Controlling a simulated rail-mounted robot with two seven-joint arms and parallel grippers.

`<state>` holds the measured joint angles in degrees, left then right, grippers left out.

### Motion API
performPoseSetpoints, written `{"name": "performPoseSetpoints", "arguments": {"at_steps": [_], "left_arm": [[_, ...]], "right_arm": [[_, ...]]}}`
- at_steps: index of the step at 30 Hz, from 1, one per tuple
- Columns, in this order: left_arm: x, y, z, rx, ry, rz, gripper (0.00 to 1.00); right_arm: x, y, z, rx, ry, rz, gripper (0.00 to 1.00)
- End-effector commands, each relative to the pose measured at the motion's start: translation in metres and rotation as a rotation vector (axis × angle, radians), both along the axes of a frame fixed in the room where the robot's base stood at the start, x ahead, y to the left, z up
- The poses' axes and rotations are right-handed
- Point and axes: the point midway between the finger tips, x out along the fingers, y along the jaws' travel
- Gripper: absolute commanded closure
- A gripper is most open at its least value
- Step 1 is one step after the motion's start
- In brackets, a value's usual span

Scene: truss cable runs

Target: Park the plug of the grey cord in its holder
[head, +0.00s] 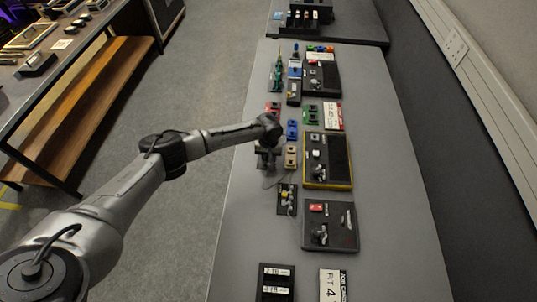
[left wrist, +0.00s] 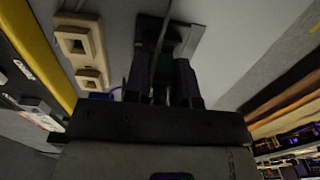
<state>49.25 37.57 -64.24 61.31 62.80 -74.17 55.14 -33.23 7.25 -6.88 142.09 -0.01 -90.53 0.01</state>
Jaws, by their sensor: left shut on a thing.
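My left gripper (head: 267,155) is over the left part of the long grey table, left of a tan block (head: 291,157). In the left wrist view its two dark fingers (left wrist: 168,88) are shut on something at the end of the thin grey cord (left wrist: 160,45). I take it for the cord's plug, but the fingers mostly hide it. A dark piece with a flat grey plate (left wrist: 187,40) shows just beyond the fingertips; I cannot tell whether it is the holder or touches the plug. In the head view the grey cord (head: 273,184) curves toward a small dark block with a yellow part (head: 286,196). My right gripper is not in view.
A yellow-edged black panel (head: 343,165) and a dark panel with a red switch (head: 345,232) stand to the right. The table's left strip (head: 240,215) is bare.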

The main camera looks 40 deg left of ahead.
Motion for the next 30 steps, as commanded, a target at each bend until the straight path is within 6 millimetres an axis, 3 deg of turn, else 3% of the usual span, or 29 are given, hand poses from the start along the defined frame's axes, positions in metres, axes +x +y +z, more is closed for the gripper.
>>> {"name": "performPoseSetpoints", "arguments": {"at_steps": [30], "left_arm": [[-0.0002, -0.0001, -0.0083, 0.000, 0.000, 0.000, 1.00]], "right_arm": [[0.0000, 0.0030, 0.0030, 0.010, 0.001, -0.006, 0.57]]}}
